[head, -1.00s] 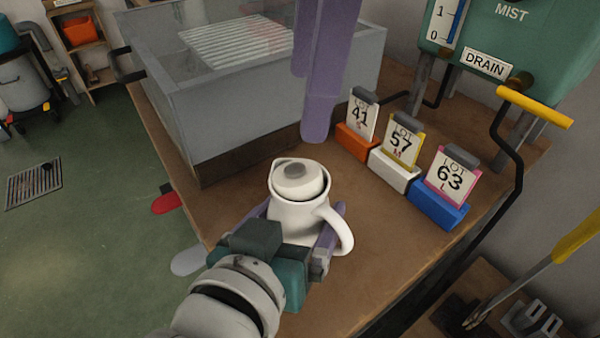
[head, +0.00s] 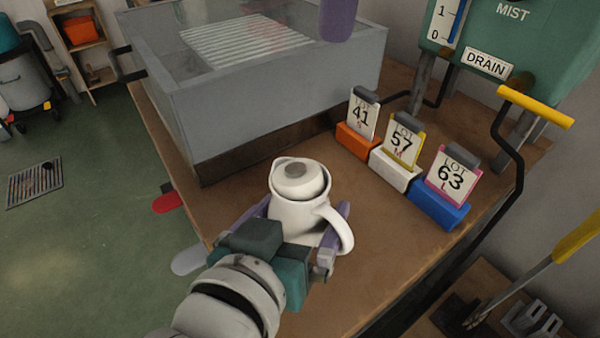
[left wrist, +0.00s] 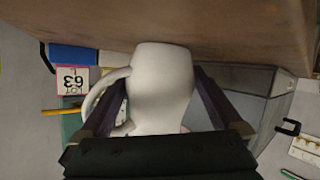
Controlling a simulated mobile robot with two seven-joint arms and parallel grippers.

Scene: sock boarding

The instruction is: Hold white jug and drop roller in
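The white jug (head: 294,217) stands upright near the front edge of the wooden table, its handle toward the lower right. My left gripper (head: 306,208) has its purple fingers on both sides of the jug and is shut on it. The left wrist view also shows the jug (left wrist: 162,85) between the fingers. Of my right gripper (head: 338,18), only a purple finger end shows at the top edge, apart from the jug.
A grey tank (head: 260,95) with a ribbed panel stands behind the jug. Orange (head: 357,142), white (head: 394,169) and blue (head: 438,205) blocks hold lot cards to the right. A green mist machine (head: 500,50) with a yellow-handled crank (head: 534,106) is at upper right. Table between is clear.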

